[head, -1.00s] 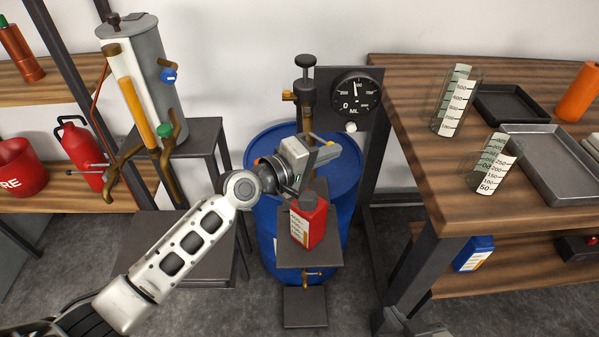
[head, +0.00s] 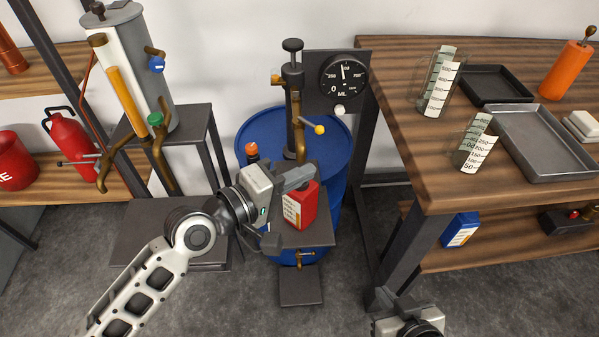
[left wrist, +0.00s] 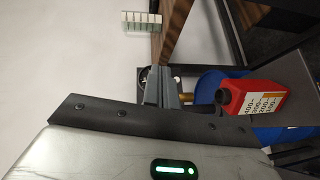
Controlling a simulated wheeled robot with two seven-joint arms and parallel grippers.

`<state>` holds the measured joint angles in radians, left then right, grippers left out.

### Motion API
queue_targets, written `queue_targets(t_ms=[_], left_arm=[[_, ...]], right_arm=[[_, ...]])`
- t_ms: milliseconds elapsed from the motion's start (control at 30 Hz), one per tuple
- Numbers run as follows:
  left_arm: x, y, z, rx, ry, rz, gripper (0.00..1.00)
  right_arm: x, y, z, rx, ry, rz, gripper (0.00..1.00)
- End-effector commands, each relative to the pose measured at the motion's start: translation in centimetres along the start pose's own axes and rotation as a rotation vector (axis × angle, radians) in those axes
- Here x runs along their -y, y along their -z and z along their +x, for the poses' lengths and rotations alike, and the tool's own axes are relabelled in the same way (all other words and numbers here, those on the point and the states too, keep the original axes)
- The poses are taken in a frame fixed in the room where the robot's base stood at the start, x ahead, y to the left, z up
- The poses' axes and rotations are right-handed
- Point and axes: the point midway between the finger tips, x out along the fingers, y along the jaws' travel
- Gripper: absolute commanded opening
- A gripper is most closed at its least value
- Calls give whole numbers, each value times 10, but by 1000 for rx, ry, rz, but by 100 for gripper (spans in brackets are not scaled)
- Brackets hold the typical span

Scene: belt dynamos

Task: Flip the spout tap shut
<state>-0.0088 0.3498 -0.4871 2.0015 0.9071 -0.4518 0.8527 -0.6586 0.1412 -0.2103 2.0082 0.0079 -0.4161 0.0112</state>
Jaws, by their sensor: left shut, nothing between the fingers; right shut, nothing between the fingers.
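The spout tap (head: 313,127) is a short lever with a yellow knob on the brass spout (head: 299,135) of the barrel pump. The lever points out to the right. My left gripper (head: 308,173) is shut and empty, below the tap and apart from it. It is in front of the red can (head: 301,205), hiding part of its top; I cannot tell whether they touch. The left wrist view shows the shut fingers (left wrist: 162,87) with the red can (left wrist: 252,100) to their right. My right gripper (head: 392,302) is shut and empty at the bottom edge, partly cut off.
The red can stands on a small dark platform in front of the blue barrel (head: 340,150). A round dial (head: 344,75) is behind the pump. A wooden bench (head: 400,90) stands right, a grey cylinder (head: 118,50) left. Space right of the yellow knob is free.

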Motion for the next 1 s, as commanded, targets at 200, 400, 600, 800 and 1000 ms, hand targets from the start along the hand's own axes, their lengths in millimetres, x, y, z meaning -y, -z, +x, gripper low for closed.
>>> queue_targets(t_ms=[200,400,600,800,1000], left_arm=[[33,-3,-12,-57,77,136,0],[132,-18,-74,-134,409,626,0],[195,-38,-141,-35,705,1014,0],[207,-42,-158,9,772,1112,0],[206,-42,-157,8,770,1109,0]], right_arm=[[0,1,0,-2,0,0,0],[0,1,0,-3,0,-1,0],[-1,1,0,-3,0,-2,0],[0,2,-1,-3,0,-2,0],[0,2,-1,-4,0,-2,0]])
